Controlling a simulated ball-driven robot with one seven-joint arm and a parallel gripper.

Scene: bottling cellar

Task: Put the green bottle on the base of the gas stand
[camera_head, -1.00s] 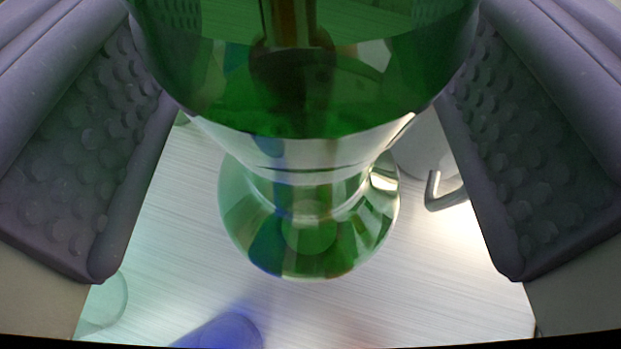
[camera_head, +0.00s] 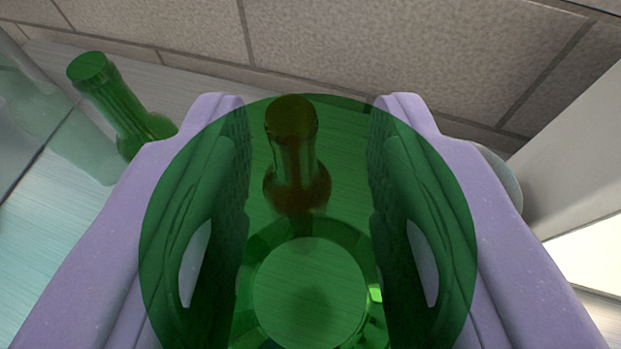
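The two purple fingers of my gripper (camera_head: 309,110) reach up the picture with a wide gap between their tips. A large see-through green disc (camera_head: 230,130) lies across the near view, and parts of both fingers show through it. It looks like an end of green glass, but I cannot tell which bottle it belongs to or whether the fingers touch it. A paler ring and circle (camera_head: 310,290) show low inside it. A separate green bottle (camera_head: 120,105) stands at the upper left, left of the left finger. No gas stand can be made out.
A dark amber bottle (camera_head: 291,150) shows through the green disc between the fingers. A block wall (camera_head: 400,40) runs along the back. A pale panel (camera_head: 580,150) stands at the right. A pale rounded thing (camera_head: 500,180) is partly hidden behind the right finger.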

